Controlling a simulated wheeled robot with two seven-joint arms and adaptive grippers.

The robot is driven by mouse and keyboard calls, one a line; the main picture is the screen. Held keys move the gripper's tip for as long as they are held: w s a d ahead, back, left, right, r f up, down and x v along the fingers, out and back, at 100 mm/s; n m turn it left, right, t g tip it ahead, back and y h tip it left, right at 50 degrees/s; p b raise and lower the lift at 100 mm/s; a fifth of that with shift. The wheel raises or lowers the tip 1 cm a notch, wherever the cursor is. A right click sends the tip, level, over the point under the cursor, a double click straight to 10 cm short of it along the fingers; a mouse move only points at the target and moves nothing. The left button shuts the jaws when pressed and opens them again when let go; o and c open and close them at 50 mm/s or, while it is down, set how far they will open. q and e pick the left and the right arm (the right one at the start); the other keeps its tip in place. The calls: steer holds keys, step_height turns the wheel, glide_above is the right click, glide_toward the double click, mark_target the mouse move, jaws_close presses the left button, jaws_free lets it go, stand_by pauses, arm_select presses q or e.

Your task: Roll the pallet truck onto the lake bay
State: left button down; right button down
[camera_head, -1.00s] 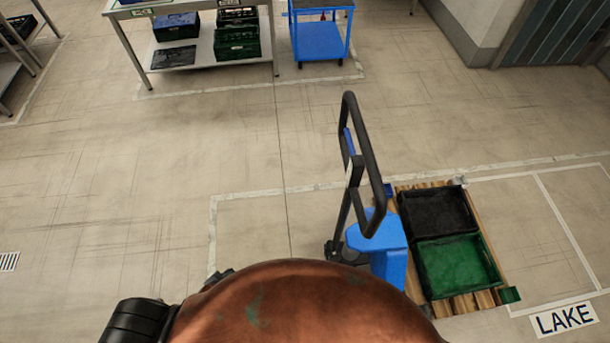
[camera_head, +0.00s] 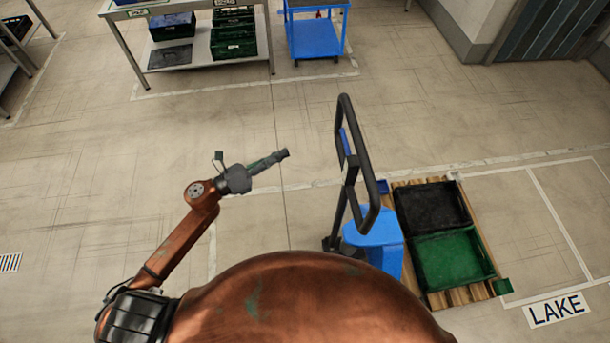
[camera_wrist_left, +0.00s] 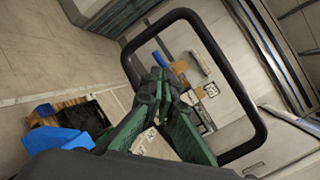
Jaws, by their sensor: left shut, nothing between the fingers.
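The blue pallet truck (camera_head: 378,243) stands right of centre in the head view, with its black loop handle (camera_head: 369,180) upright. Its forks are hidden under a wooden pallet (camera_head: 461,298) bearing a black crate (camera_head: 433,206) and a green crate (camera_head: 455,262). The LAKE floor sign (camera_head: 557,309) lies right of the pallet, beside white bay lines (camera_head: 566,228). My left gripper (camera_head: 284,153) is shut and empty, left of the handle and apart from it. In the left wrist view, the handle (camera_wrist_left: 240,92) frames the gripper (camera_wrist_left: 160,85). My right gripper is out of view.
A shelf table (camera_head: 187,75) with crates stands at the back left. A blue cart (camera_head: 317,40) stands at the back centre. A wall (camera_head: 466,20) is at the back right. The floor between them and the truck is clear.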

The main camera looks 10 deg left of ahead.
arm_select(q)
steer(key=s+d+r+m+g+h+p, duration=0.1)
steer(key=s+d+r+m+g+h, duration=0.2)
steer(key=s+d+r+m+g, duration=0.65)
steer(key=d+r+m+t+p, duration=0.1)
steer(key=d+m+t+p, duration=0.2)
steer(key=d+p, duration=0.3)
steer(key=shift+s+d+r, duration=0.15)
steer(key=shift+d+r, duration=0.05)
steer(key=shift+d, duration=2)
